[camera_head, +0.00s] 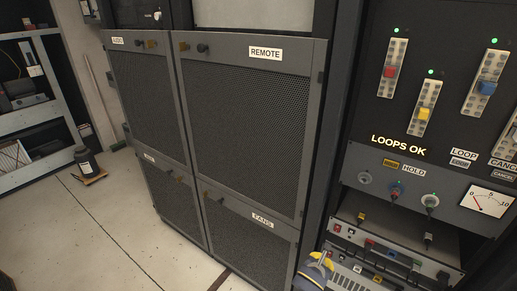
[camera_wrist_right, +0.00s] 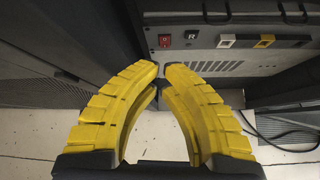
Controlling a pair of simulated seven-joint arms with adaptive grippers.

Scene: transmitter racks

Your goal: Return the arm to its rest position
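In the head view, part of my right arm and its yellow-fingered gripper (camera_head: 322,261) show at the bottom edge, in front of the rack's lower part. In the right wrist view the gripper (camera_wrist_right: 161,68) has its two curved yellow fingers with tips drawn almost together. Nothing shows between them. The fingertips are in front of the lower vented panel (camera_wrist_right: 215,68) of a grey unit, with pale floor below. I cannot tell how far they are from the panel. My left arm and gripper are not in the head view.
A transmitter rack stands at right, with sliders, a lit "LOOPS OK" sign (camera_head: 398,146) and a meter (camera_head: 487,201). Mesh doors (camera_head: 248,120) fill the middle. A shelf (camera_head: 38,110) and dark canister (camera_head: 87,162) are at left. Floor (camera_head: 100,235) is open at lower left.

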